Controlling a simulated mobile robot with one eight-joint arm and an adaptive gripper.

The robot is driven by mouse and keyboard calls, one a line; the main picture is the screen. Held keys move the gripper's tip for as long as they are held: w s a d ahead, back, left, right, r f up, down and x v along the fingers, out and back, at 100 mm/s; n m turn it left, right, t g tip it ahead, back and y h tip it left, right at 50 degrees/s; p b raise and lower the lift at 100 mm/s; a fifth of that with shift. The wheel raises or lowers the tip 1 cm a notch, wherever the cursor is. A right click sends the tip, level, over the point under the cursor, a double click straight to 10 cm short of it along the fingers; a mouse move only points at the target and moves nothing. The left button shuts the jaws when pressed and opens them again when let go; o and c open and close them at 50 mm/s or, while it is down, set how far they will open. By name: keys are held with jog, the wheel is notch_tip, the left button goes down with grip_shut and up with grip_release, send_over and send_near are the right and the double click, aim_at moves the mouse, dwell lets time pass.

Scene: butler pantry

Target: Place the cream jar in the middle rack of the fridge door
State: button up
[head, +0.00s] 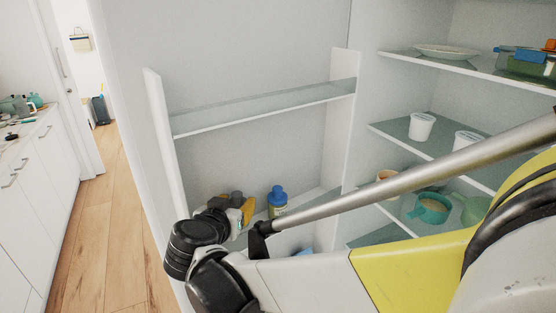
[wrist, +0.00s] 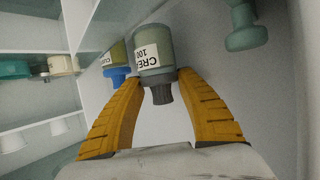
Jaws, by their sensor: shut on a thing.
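The cream jar (wrist: 154,51), grey-green with a white label and a dark grey cap, is between the yellow fingertips of my gripper (wrist: 160,82) in the wrist view. The fingers are shut on its cap end. In the head view my gripper (head: 244,212) is low beside the open fridge door, at the lower visible door rack (head: 310,206). The upper visible door rack (head: 265,104) is empty. My arm hides much of the lower rack and the jar is hard to make out there. I cannot tell whether the jar touches the rack.
A blue-capped bottle (head: 277,199) stands in the lower door rack, close to my gripper; it also shows in the wrist view (wrist: 116,72). A grey-green object (wrist: 245,26) is at the wrist view's upper right. Fridge shelves at right hold a plate (head: 446,51), white cups (head: 421,126) and a teal pot (head: 431,209).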

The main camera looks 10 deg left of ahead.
notch_tip(320, 180, down, 4)
jog(key=shift+r+b, duration=0.2)
jog(key=shift+b, duration=0.4)
jog(key=shift+r, duration=0.15)
jog(key=o, duration=1.3)
jog(key=shift+c, duration=0.2)
